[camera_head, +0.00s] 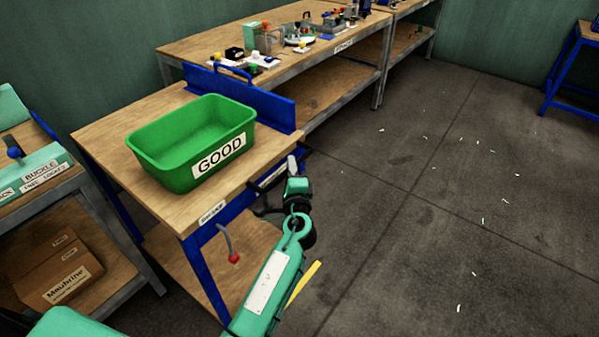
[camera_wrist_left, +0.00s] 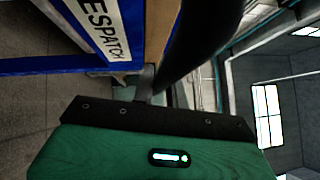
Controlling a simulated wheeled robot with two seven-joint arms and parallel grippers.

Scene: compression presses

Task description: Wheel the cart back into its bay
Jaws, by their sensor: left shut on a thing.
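The cart has a wooden top (camera_head: 103,128), a blue frame and a lower wooden shelf. A label reading DESPATCH is on its near edge and also shows large in the left wrist view (camera_wrist_left: 105,25). A green bin (camera_head: 165,165) marked GOOD stands on top. My left gripper (camera_head: 287,168) is at the dark handle (camera_head: 262,183) on the cart's near right side and is shut on it. The grip itself is partly hidden by the wrist. My right gripper is out of view. I cannot make out a marked bay.
A bench with small fixtures (camera_head: 335,58) stands behind the cart. Another bench with cardboard boxes (camera_head: 62,275) is close on the left. A red-ended lever (camera_head: 233,257) hangs below the cart's near edge. Floor at right is open, with scattered white scraps (camera_head: 483,221).

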